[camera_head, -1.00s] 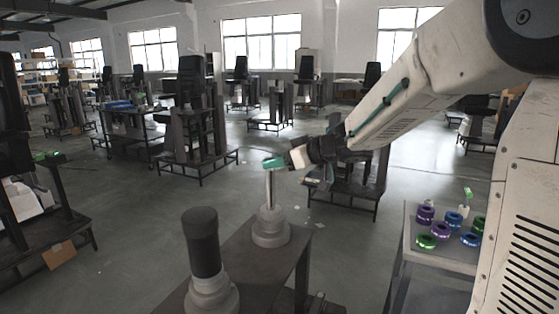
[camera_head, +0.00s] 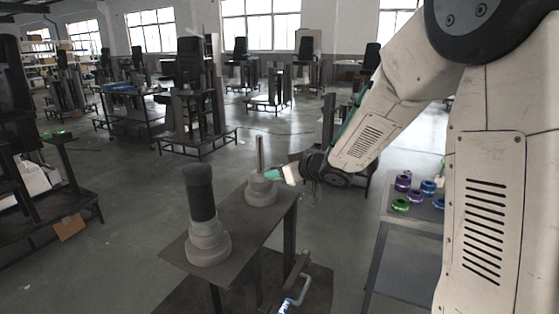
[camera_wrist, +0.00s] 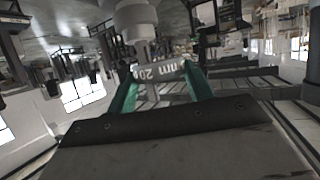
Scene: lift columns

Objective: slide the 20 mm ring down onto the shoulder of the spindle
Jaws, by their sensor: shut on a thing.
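The spindle is a thin metal rod (camera_head: 260,153) rising from a stepped grey base with a wide shoulder (camera_head: 261,190), on a dark table. My gripper (camera_head: 273,174) is low on the rod, just above the base, coming from the right. In the wrist view, where the picture is upside down, its green fingers (camera_wrist: 160,88) are shut on the pale 20 mm ring (camera_wrist: 157,71), whose lettering shows. The spindle's base (camera_wrist: 136,18) is beyond it. The ring appears to be around the rod, but its bore is hidden. Whether it touches the shoulder I cannot tell.
A second stepped grey column with a black top (camera_head: 200,200) stands at the front left of the same table (camera_head: 232,222). A side table (camera_head: 415,222) at the right holds several purple, blue and green rings. Other workstations stand farther back.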

